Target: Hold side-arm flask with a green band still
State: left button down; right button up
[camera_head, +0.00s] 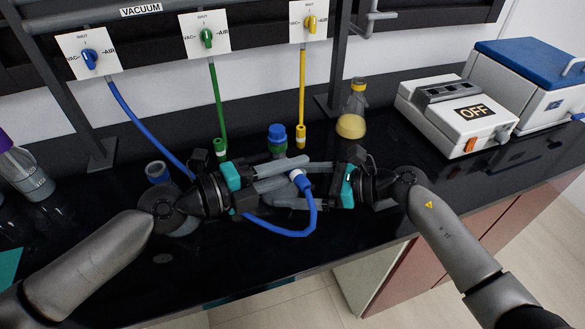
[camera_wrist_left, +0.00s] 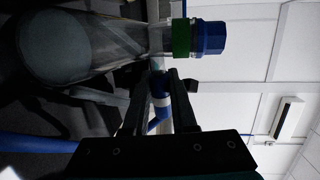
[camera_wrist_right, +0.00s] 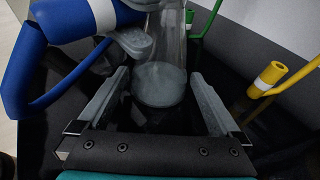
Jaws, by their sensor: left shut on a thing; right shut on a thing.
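The side-arm flask with a green band is clear glass with a blue cap (camera_head: 277,133); in the head view the grippers hide most of its body. In the left wrist view its green band (camera_wrist_left: 181,39) and round body (camera_wrist_left: 60,45) show. My right gripper (camera_wrist_right: 155,92) has its fingers on both sides of the flask body (camera_wrist_right: 161,82) and is shut on it. My left gripper (camera_head: 296,183) is shut on the blue hose end (camera_head: 303,181) with a white collar, next to the flask. The hose end is close to the side arm (camera_wrist_right: 133,41); I cannot tell whether it is fitted on.
Blue, green and yellow vacuum valves (camera_head: 207,38) are on the back frame; the green hose (camera_head: 217,105) and yellow hose (camera_head: 302,85) hang down. A yellow-banded flask (camera_head: 352,122) stands behind my right gripper.

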pick_arm(q)
jog(key=shift+w+a, duration=0.15)
pick_arm(e)
jog(key=shift+s+f, duration=0.25)
jog(key=shift+f, duration=0.1)
pick_arm(q)
jog(key=c, duration=0.6)
grip_release()
jog(key=shift+c, duration=0.2)
jog(key=s+d, duration=0.4)
jog(key=s, duration=0.4)
jog(key=shift+d, duration=0.4)
pick_arm(e)
jog(key=o, duration=0.5)
